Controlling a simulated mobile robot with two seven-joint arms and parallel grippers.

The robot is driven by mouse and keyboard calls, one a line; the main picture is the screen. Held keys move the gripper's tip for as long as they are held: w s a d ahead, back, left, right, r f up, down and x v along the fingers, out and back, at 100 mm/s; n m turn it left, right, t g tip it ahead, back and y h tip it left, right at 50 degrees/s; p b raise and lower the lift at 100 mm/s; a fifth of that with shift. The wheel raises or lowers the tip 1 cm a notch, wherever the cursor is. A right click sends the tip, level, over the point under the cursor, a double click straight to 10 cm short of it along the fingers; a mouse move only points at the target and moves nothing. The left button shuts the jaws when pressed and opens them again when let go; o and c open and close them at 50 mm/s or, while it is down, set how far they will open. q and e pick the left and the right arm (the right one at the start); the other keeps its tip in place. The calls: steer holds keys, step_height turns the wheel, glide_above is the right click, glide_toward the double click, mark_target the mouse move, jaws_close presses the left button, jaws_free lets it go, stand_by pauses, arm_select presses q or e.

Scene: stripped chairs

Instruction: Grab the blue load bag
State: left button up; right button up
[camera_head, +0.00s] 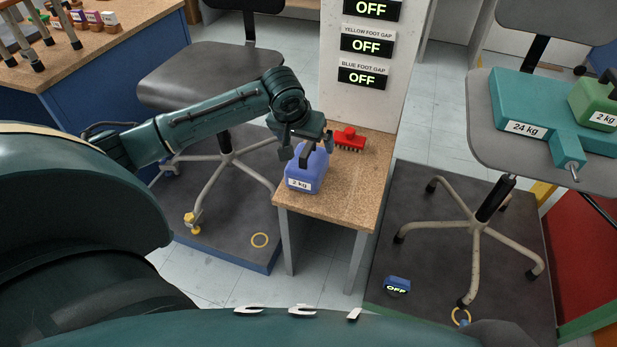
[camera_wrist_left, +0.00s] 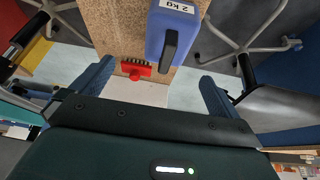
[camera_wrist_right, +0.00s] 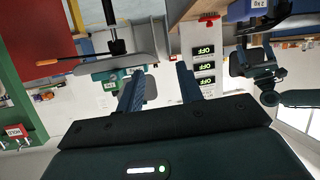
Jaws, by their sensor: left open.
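The blue load bag (camera_head: 307,172), a blue-violet block with a dark handle and a "2 kg" label, stands upright on a small cork-topped table (camera_head: 352,190). My left gripper (camera_head: 308,146) is just above and behind the bag, partly covering its top. In the left wrist view the bag (camera_wrist_left: 176,32) and its dark handle lie ahead of the open, empty left gripper (camera_wrist_left: 156,78), with no finger visibly closed on it. My right gripper (camera_wrist_right: 161,80) is open and empty. It points away from the bag, which shows at the top of the right wrist view (camera_wrist_right: 243,10).
A red brush (camera_head: 349,140) lies behind the bag. A panel with "OFF" displays (camera_head: 362,75) rises behind the table. Chairs stand left (camera_head: 205,72) and right (camera_head: 480,130), the right one holding a teal 24 kg weight (camera_head: 515,105) and green 2 kg bag (camera_head: 597,105).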

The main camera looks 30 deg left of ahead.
mark_target(308, 147)
arm_select(q)
steer(key=w+f+b, duration=0.1)
steer(key=f, duration=0.1)
steer(key=w+a+f+b, duration=0.1)
steer(key=f, duration=0.1)
steer(key=w+a+f+b, duration=0.1)
steer(key=f, duration=0.1)
steer(key=shift+w+a+f, duration=0.15)
steer(key=shift+w, duration=0.05)
steer(key=b+x, duration=0.2)
steer(key=x, duration=0.2)
steer(key=shift+w+f, duration=0.25)
steer(key=shift+w, duration=0.1)
steer(key=shift+w+a+f+b, duration=0.1)
steer(key=shift+w+f+b, duration=0.15)
steer(key=shift+f+b, duration=0.15)
arm_select(e)
steer(key=a+n+t+y, duration=0.1)
steer(key=t, duration=0.1)
steer(key=w+n+t+y, duration=0.1)
steer(key=shift+a+f+t, duration=0.1)
steer(key=shift+a+t, duration=0.25)
steer(key=shift+t, duration=0.05)
arm_select(q)
steer(key=shift+c, duration=0.3)
steer(key=c, duration=1.8)
steer(key=shift+w+r, duration=0.15)
steer(key=shift+r, duration=0.25)
